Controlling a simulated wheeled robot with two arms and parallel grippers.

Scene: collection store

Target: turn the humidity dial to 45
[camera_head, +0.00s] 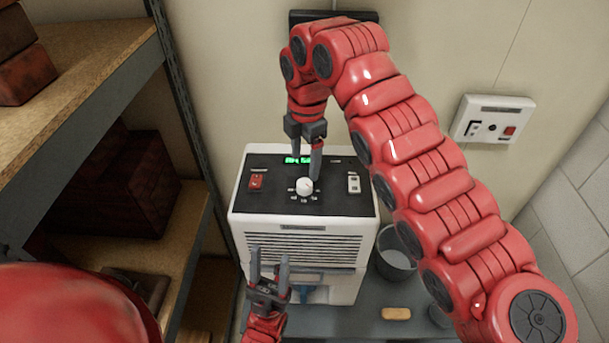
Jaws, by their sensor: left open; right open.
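The humidity dial (304,187) is a small white round knob on the black top panel of a white dehumidifier (300,238). Small white marks surround it, too small to read. A green display (299,160) behind the dial is partly covered by my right gripper. My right gripper (306,168) comes down from above with its fingers apart, the right finger's tip close to the dial; I cannot tell whether it touches. My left gripper (269,262) is open and empty, fingers pointing up, in front of the unit's lower front grille.
A grey bucket (396,252) and a tan block (396,314) are at the right. Wooden shelves (95,85) with dark red boxes stand left. A wall box (492,119) hangs right.

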